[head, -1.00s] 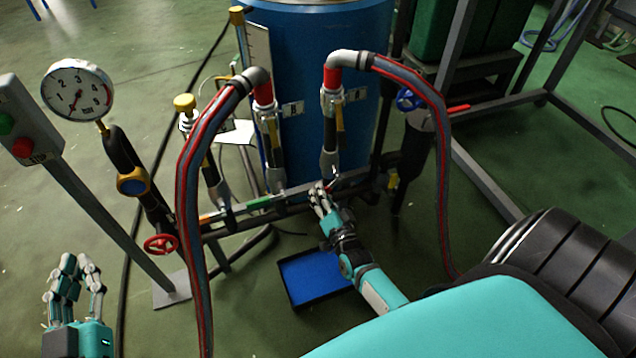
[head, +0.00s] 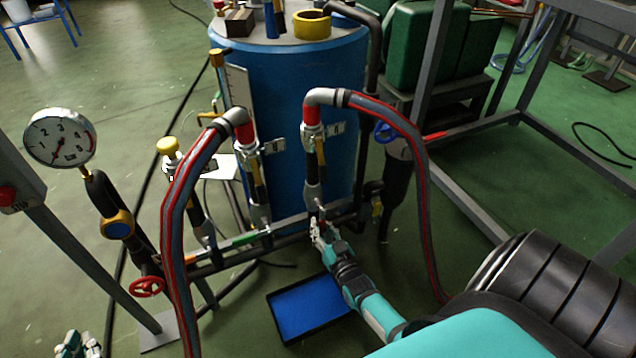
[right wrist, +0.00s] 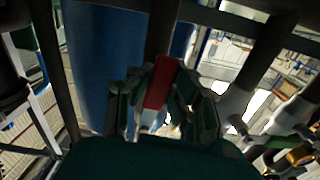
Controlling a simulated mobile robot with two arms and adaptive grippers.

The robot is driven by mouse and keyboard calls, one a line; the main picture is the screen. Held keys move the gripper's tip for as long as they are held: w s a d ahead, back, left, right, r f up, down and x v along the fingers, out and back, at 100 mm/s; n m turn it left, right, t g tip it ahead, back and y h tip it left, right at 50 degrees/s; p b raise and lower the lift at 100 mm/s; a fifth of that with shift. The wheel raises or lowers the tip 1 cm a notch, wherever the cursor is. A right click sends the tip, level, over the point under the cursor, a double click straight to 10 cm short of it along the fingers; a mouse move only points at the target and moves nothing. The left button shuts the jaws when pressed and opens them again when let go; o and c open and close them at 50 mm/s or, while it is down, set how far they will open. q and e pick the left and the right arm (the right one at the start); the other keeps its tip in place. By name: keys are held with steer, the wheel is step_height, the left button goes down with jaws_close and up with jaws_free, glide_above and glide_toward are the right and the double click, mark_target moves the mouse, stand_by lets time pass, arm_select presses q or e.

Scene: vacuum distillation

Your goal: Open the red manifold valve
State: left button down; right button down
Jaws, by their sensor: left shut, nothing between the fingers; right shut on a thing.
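The red valve handle (right wrist: 160,84) shows in the right wrist view, upright between the fingers of my right gripper (right wrist: 158,100). In the head view my right gripper (head: 319,232) is at the manifold pipe, below the right hose's vertical fitting, and mostly hides the handle. The right gripper is shut on the handle. A green handle (head: 245,240) lies along the manifold pipe (head: 285,228) to the left. My left gripper (head: 78,346) is shut and empty, partly cut off at the bottom left of the head view, far from the valve.
A blue tank (head: 290,110) stands behind the manifold. Two hoses (head: 172,230) (head: 428,200) arch down on either side. A pressure gauge (head: 60,137) and a red handwheel (head: 148,287) are at left. A blue tray (head: 308,308) lies on the floor below the gripper.

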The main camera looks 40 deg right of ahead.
steer(key=shift+s+d+f, duration=0.1)
steer(key=shift+f, duration=0.1)
stand_by(0.3)
steer(key=c, duration=1.2)
jaws_free()
steer(key=shift+r, duration=0.1)
steer(key=shift+o, duration=0.2)
steer(key=v, duration=1.2)
steer(key=shift+r, duration=0.1)
